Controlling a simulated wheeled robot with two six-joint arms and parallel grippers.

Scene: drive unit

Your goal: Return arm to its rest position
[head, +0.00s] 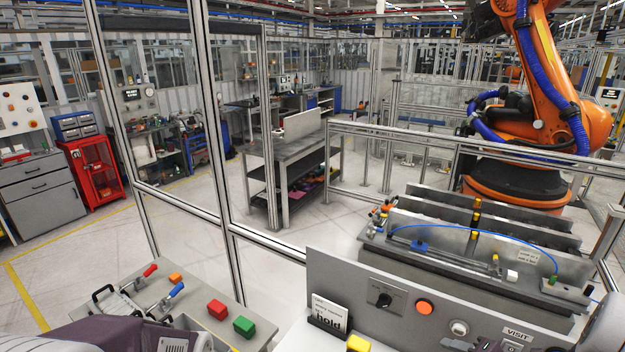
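My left arm (105,336) comes in at the bottom left as a dark purple-grey link. The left gripper (185,341) is at the bottom edge near a grey table, mostly cut off, and its fingers cannot be made out. A light rounded part of my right arm (606,325) shows at the bottom right corner. A grey piece that seems to be the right gripper (468,344) lies low in front of the control panel (340,278); its opening cannot be told. Nothing is seen held in either.
The panel has a black knob (384,300) and an orange button (425,307). Behind the fence stand a fixture and an orange robot (560,100).

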